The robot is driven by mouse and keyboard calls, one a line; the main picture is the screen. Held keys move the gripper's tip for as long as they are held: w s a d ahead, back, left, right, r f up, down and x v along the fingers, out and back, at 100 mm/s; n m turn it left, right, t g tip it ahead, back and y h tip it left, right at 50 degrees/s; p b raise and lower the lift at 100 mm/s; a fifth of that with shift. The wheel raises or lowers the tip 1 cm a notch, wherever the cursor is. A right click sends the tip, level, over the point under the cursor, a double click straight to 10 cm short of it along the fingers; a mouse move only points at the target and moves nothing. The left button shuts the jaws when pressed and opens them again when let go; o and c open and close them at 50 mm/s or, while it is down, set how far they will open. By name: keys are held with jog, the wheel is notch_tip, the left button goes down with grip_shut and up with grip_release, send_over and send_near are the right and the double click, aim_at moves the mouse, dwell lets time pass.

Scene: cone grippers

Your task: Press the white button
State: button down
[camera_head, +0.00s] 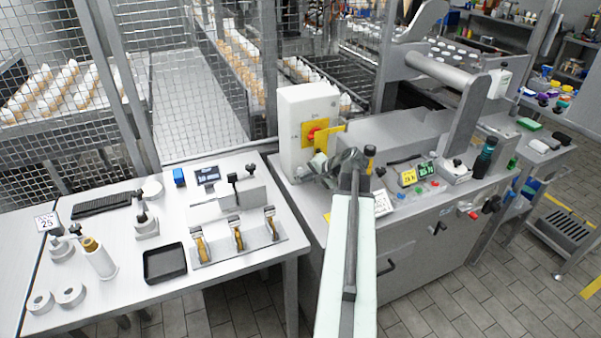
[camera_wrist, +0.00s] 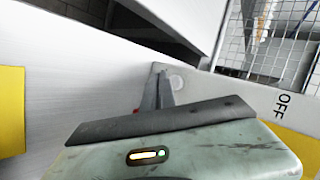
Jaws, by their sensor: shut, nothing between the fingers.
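A pale round button (camera_wrist: 177,82) shows on a light grey panel in the wrist view, just beyond and to the right of my fingertips. In this view my gripper (camera_wrist: 158,78) is shut and empty, its narrow dark fingers pointing at the panel. I cannot tell whether the fingertips touch the button or its panel. In the head view my gripper (camera_head: 322,168) is in front of the machine, just below and to the right of the white switch box (camera_head: 297,112). I cannot pick out the white button for sure in the head view.
A red rotary switch (camera_head: 313,134) on a yellow plate is close above my gripper. Coloured buttons (camera_head: 420,189) and small displays (camera_head: 408,177) lie to its right. The left table (camera_head: 120,205) holds a black tray (camera_head: 165,264) and toggle clamps (camera_head: 237,236).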

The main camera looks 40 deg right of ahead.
jog(key=shift+w, duration=0.15)
jog(key=shift+w+d, duration=0.15)
jog(key=shift+w, duration=0.15)
jog(key=shift+w+d, duration=0.2)
jog(key=shift+w, duration=0.25)
dwell(0.5)
jog(key=shift+s, duration=0.15)
jog(key=shift+s+a, duration=0.35)
jog(key=shift+s, duration=0.35)
jog(key=shift+s, duration=0.1)
jog(key=shift+s+a, duration=0.3)
jog(key=shift+s, duration=0.45)
jog(key=shift+s+a, duration=0.35)
jog(key=shift+s, duration=0.4)
jog(key=shift+s+a, duration=0.3)
jog(key=shift+s, duration=0.45)
